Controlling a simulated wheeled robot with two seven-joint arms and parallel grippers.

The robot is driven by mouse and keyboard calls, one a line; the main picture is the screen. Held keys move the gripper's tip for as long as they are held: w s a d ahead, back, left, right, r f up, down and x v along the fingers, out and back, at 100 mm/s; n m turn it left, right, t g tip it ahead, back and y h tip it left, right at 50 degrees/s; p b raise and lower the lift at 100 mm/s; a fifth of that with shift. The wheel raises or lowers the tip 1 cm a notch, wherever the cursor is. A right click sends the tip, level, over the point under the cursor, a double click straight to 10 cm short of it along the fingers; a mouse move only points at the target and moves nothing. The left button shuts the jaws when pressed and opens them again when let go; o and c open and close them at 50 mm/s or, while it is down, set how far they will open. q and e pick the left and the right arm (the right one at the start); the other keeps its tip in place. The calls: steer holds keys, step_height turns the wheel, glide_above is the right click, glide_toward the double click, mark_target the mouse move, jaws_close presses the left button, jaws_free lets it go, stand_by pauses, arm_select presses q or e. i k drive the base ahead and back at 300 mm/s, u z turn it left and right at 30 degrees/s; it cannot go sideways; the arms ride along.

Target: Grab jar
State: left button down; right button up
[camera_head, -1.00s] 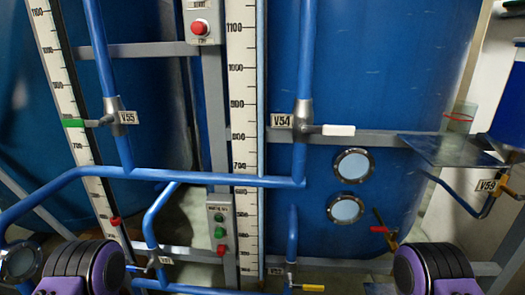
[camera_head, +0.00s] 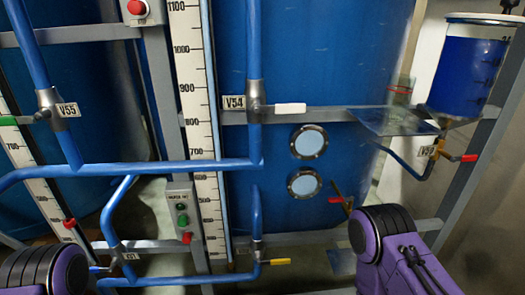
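A clear, see-through jar (camera_head: 400,93) with a thin red line around it stands on a flat grey shelf plate (camera_head: 385,121) right of centre. Its outline is faint against the wall and blue tank behind. Neither gripper shows. Only purple and black parts of my arms appear at the bottom left and bottom right, well below the jar and apart from it.
A marked vessel of blue liquid (camera_head: 464,70) stands right of the jar. A grey slanted post (camera_head: 472,168) and a red-handled valve (camera_head: 459,157) are below it. Blue pipes (camera_head: 150,168) and a tall scale (camera_head: 196,110) fill the left and middle.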

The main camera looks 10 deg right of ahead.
mark_target(399, 87)
steer(key=z, duration=0.2)
steer(key=k, duration=0.25)
steer(key=z, duration=1)
steer(key=k, duration=1.1)
steer(key=z, duration=0.4)
steer(key=i, duration=0.9)
steer(key=z, duration=0.25)
